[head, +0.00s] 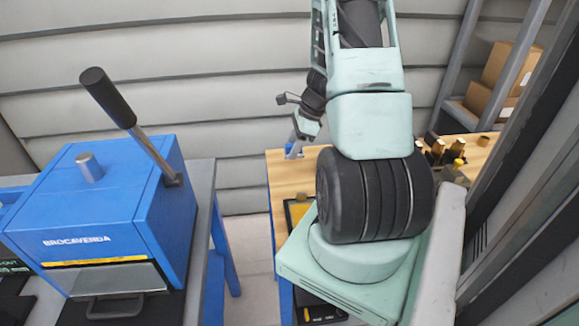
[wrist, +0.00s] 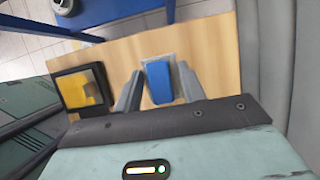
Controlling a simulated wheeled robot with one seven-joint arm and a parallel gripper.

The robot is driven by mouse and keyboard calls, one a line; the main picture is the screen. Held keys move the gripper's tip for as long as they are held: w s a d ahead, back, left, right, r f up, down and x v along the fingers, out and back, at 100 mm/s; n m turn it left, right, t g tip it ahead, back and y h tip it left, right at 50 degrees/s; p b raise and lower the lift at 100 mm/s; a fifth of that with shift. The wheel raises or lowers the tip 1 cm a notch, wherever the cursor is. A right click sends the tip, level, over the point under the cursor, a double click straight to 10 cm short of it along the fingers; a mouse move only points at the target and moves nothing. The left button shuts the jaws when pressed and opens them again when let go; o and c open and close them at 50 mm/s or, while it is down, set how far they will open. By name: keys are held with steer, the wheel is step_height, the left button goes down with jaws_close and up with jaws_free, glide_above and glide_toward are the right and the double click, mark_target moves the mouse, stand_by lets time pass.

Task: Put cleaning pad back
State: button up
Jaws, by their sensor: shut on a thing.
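A blue block (wrist: 158,82), which looks like the cleaning pad, sits between the two fingers of my gripper (wrist: 160,74) in the wrist view. A pale, greyish edge shows around the block; I cannot tell if it is part of it or a holder under it. In the head view my gripper (head: 296,148) is over the far left part of the wooden table, and a bit of blue shows at its fingers. My gripper is shut on the block. I cannot tell whether the block touches the table.
A black tray with a yellow inside (wrist: 84,90) lies on the wooden table (wrist: 122,52), left of my gripper in the wrist view. Small dark and brass parts (head: 440,152) stand at the table's right. A blue press (head: 105,205) stands on a separate bench at left, across a floor gap.

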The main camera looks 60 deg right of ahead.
mark_target(289, 173)
steer(key=shift+f, duration=3.5)
steer(key=shift+f, duration=0.15)
steer(key=o, duration=0.9)
steer(key=shift+o, duration=0.2)
steer(key=shift+r+p, duration=0.3)
steer(key=v, duration=1.2)
steer(key=shift+b, duration=0.35)
steer(key=shift+f, duration=0.15)
